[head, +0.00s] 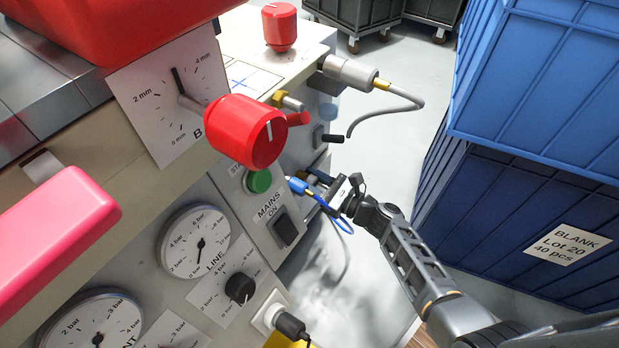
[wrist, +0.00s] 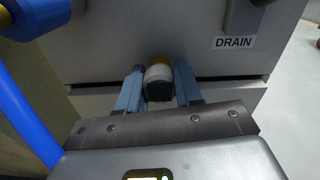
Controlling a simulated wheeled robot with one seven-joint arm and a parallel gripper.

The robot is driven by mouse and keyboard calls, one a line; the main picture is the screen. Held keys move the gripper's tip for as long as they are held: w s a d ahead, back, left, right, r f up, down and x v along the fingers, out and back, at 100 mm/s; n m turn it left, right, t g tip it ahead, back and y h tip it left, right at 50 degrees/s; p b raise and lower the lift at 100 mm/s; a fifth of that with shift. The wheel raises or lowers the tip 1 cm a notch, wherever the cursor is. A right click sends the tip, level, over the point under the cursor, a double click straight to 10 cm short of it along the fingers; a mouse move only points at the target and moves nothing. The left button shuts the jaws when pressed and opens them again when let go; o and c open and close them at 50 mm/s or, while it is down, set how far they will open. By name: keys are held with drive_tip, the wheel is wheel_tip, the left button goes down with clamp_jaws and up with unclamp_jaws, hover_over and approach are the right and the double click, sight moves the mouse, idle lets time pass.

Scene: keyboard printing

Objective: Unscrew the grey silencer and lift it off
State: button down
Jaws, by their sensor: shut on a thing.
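The silencer (wrist: 158,74) is a short pale grey cylinder with a dark end and a brass-coloured collar, centred in the wrist view. The collar sits against the machine's grey side panel, as far as I can see. My gripper (wrist: 157,86) has its two blue fingers on either side of the silencer, shut on it. In the head view my gripper (head: 324,181) is at the machine's right side, low and beyond the mains switch. The silencer cannot be made out there.
A blue hose (wrist: 22,110) with a blue fitting (wrist: 38,14) runs close on the left. A DRAIN label (wrist: 234,42) and a dark handle (wrist: 243,16) are at upper right. Stacked blue crates (head: 530,185) stand right of my arm. Grey floor lies between.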

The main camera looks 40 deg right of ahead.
drive_tip(key=shift+s, duration=0.15)
drive_tip(key=shift+s+d+p, duration=0.25)
drive_tip(key=shift+s+p, duration=0.05)
drive_tip(key=shift+s, duration=0.65)
drive_tip(key=shift+r, duration=0.15)
drive_tip(key=s+r+p, duration=0.1)
drive_tip(key=s, duration=0.1)
drive_tip(key=s+r+p, duration=0.1)
drive_tip(key=s+p, duration=0.1)
drive_tip(key=shift+d+r+p, duration=0.3)
drive_tip(key=shift+d+r, duration=0.1)
